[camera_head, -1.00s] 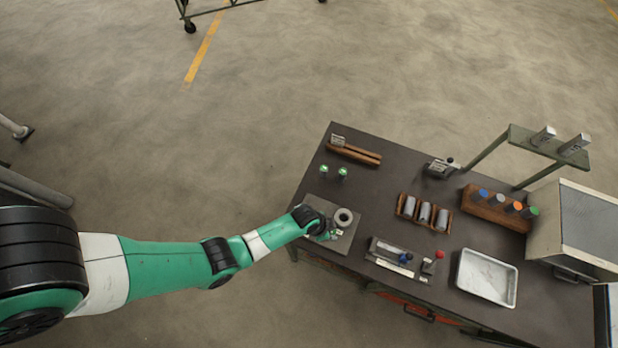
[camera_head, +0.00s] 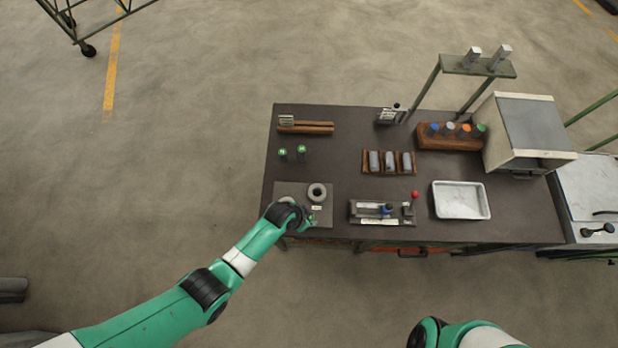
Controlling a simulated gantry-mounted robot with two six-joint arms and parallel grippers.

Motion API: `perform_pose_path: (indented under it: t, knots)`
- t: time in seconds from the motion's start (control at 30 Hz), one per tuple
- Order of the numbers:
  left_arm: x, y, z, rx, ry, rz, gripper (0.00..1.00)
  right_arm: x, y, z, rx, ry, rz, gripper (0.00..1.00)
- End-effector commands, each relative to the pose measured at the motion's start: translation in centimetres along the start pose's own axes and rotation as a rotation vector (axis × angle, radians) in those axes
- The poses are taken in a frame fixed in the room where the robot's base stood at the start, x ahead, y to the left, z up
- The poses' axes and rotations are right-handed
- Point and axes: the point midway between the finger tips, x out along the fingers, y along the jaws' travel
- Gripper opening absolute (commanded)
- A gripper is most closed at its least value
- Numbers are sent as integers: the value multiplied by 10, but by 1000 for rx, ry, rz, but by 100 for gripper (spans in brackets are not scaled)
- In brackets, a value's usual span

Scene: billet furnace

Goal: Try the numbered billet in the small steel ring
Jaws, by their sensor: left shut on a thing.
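The plate (camera_head: 328,219) lies at the table's left front corner. A thick grey steel ring (camera_head: 317,192) stands on it. A second round part beside it is partly covered by my left wrist, so I cannot tell whether it is the small ring. My left gripper (camera_head: 311,218) is low over the plate's front part, in front of the grey ring. It is shut on a small piece, taken as the numbered billet; it is mostly hidden and no number is readable. Two green-topped pieces (camera_head: 302,152) stand behind the plate. My right arm shows at the bottom edge; its gripper is out of view.
A wooden rack (camera_head: 365,169) holds grey cylinders. A fixture with a red knob (camera_head: 415,194) and a white tray (camera_head: 461,200) lie to the right. A wooden block (camera_head: 448,143) with coloured-top pieces and a furnace box (camera_head: 530,130) stand farther right.

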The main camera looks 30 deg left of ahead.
Motion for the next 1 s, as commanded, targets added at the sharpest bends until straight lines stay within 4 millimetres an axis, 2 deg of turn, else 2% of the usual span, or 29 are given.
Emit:
perform_pose_path:
  t: [0.63,1.0]
  knots:
    - [35,0,13,0,3,-1,0,-27,0,25,0,0,0,50]
    - [35,0,13,0,3,-1,0,-27,0,25,0,0,0,50]
